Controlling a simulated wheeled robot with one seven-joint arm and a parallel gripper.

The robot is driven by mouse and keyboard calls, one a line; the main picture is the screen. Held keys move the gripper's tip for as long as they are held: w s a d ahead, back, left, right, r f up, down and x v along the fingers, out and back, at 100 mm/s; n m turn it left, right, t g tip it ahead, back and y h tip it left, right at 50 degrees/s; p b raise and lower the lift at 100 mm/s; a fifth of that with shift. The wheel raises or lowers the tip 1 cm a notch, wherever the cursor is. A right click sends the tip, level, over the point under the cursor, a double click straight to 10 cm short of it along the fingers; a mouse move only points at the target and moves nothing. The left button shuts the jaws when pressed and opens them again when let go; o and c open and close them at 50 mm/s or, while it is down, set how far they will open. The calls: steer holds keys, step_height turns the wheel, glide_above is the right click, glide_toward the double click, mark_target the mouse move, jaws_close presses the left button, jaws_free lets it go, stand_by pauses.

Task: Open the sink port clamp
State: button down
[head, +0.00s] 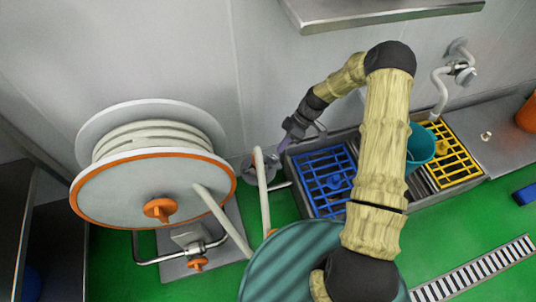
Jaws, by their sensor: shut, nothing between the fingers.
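My arm reaches from the bottom right over a metal sink trough (300,183) toward its left end. My gripper (285,146) is small and dark in the head view, at the trough's back left corner. It is shut and empty. A grey round fitting (250,170) sits just below and left of the gripper, at the trough's left end, with a thin metal bar (280,187) beside it. This may be the sink port clamp, but it is too small to tell its state. A pale hose (264,200) partly covers it. I cannot tell whether the gripper touches it.
A large hose reel (130,192) with an orange rim stands at the left. Blue (322,180) and yellow (452,152) grids lie in the trough, with a teal bucket (421,147) between them. A faucet (440,90) is behind. A steel shelf (375,12) juts out above.

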mark_target(260, 172)
steer(key=shift+w, duration=0.35)
steer(key=shift+f, duration=0.1)
steer(key=b+x, duration=0.3)
steer(key=x, duration=0.7)
